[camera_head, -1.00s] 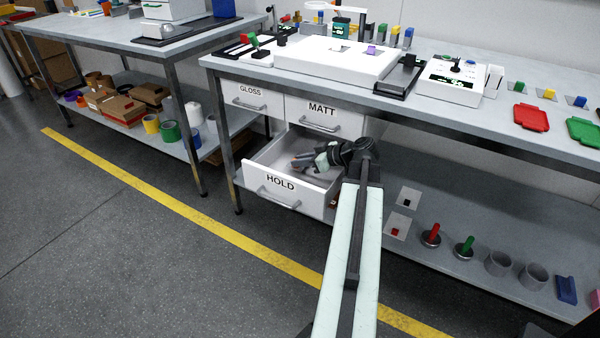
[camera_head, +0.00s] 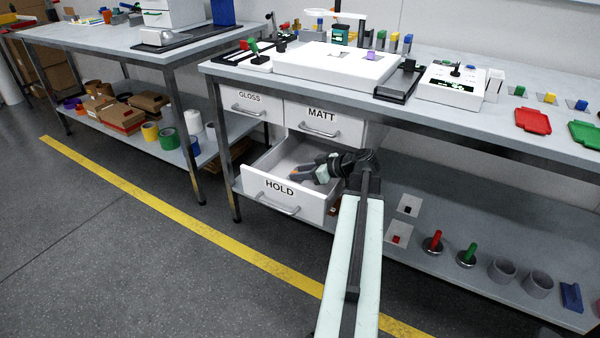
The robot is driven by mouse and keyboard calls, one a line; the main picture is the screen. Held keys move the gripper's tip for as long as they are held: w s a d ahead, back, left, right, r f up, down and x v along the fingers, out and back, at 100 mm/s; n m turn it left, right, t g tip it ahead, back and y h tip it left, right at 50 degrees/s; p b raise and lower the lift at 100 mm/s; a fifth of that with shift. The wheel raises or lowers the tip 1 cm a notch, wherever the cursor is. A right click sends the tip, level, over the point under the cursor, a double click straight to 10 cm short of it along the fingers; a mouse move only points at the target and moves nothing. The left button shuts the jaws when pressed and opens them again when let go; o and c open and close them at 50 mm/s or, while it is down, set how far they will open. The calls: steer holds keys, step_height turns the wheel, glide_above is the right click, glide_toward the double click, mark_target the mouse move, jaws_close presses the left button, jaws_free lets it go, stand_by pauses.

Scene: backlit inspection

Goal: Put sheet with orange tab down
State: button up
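My gripper (camera_head: 305,174) is inside the open drawer marked HOLD (camera_head: 268,183), low and near its right side. A small orange patch (camera_head: 307,173) shows at my gripper's fingers. It may be the orange tab, but it is too small to be sure. I cannot make out a sheet there, nor whether the fingers are open or shut. My arm's wrist covers the drawer's right rear corner.
Drawers marked GLOSS (camera_head: 250,103) and MATT (camera_head: 322,120) are shut above. A white light box (camera_head: 325,68) stands on the bench. The lower shelf (camera_head: 450,268) holds pegs and grey cups at right. The floor in front is open.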

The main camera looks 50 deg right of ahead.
steer(key=p+v, duration=0.5)
steer(key=v, duration=0.6)
steer(key=shift+r, duration=0.1)
steer(key=shift+s, duration=0.35)
